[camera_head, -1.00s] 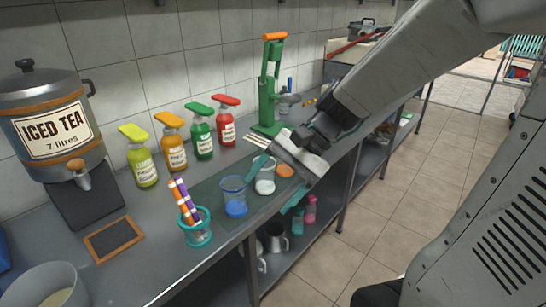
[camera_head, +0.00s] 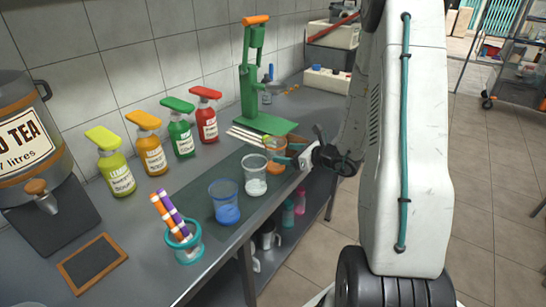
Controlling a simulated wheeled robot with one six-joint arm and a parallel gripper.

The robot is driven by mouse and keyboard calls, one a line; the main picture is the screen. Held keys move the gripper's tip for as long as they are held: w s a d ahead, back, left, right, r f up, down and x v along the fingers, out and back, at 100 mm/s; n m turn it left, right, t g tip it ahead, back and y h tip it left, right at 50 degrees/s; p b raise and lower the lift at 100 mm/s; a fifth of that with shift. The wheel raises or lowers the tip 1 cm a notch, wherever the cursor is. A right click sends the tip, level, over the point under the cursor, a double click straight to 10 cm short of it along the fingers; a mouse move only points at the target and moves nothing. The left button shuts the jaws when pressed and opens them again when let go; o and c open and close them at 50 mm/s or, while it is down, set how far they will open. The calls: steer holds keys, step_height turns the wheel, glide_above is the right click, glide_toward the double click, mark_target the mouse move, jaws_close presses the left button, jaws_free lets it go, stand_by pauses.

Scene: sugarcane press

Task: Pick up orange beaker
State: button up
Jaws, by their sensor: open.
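The orange beaker (camera_head: 274,166) is a clear cup with orange in it. It stands at the right end of a row of three beakers, near the counter's front edge. My gripper (camera_head: 287,153) comes in from the right at about the beaker's rim height. Part of the beaker is hidden by the fingers. The white beaker (camera_head: 255,180) is close on its left, and the blue beaker (camera_head: 226,208) stands further left.
A green press (camera_head: 254,85) and several pale sticks (camera_head: 247,135) are behind the beakers. Pump bottles (camera_head: 152,152) line the wall. A teal cup of striped straws (camera_head: 184,245) stands at the front left. A lower shelf holds pink and teal bottles (camera_head: 300,202).

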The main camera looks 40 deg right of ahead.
mark_target(275, 153)
steer(key=x, duration=0.5)
steer(key=shift+w+a+f, duration=0.15)
steer(key=shift+w+f, duration=0.05)
steer(key=shift+f, duration=0.1)
steer(key=c, duration=0.7)
steer(key=shift+c, duration=0.2)
